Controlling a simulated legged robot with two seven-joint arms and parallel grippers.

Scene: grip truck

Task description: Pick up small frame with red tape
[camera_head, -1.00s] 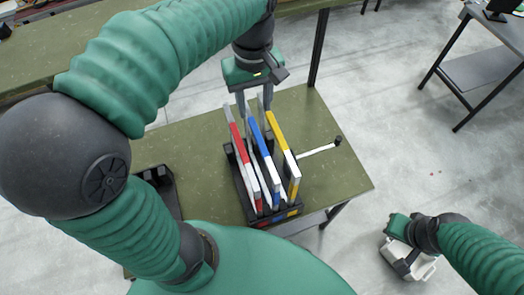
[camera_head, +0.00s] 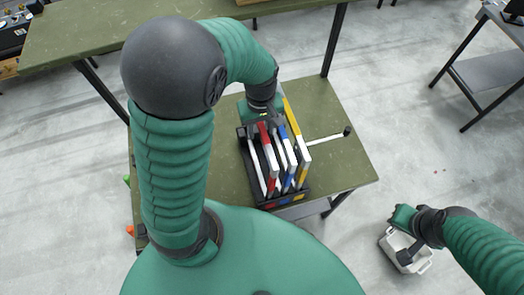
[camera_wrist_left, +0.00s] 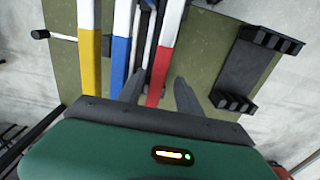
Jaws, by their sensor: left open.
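The red-taped frame (camera_head: 267,150) stands upright in a black rack (camera_head: 290,199) on the green table, with white lower parts. It also shows in the left wrist view (camera_wrist_left: 166,60). My left gripper (camera_wrist_left: 158,92) is open, its two fingers on either side of the red-taped frame; I cannot tell whether they touch it. In the head view its fingers are hidden behind the rack and frames. A blue-taped frame (camera_wrist_left: 122,52) stands close beside the left finger. My right gripper (camera_head: 408,254) is low at the right, its jaws unclear.
A yellow-taped frame (camera_wrist_left: 89,60) stands beyond the blue one. A black empty holder (camera_wrist_left: 250,70) lies on the table (camera_head: 340,165) to one side. A white rod with a black end (camera_head: 347,131) sticks out from the rack's right. Another green table (camera_head: 120,30) is behind.

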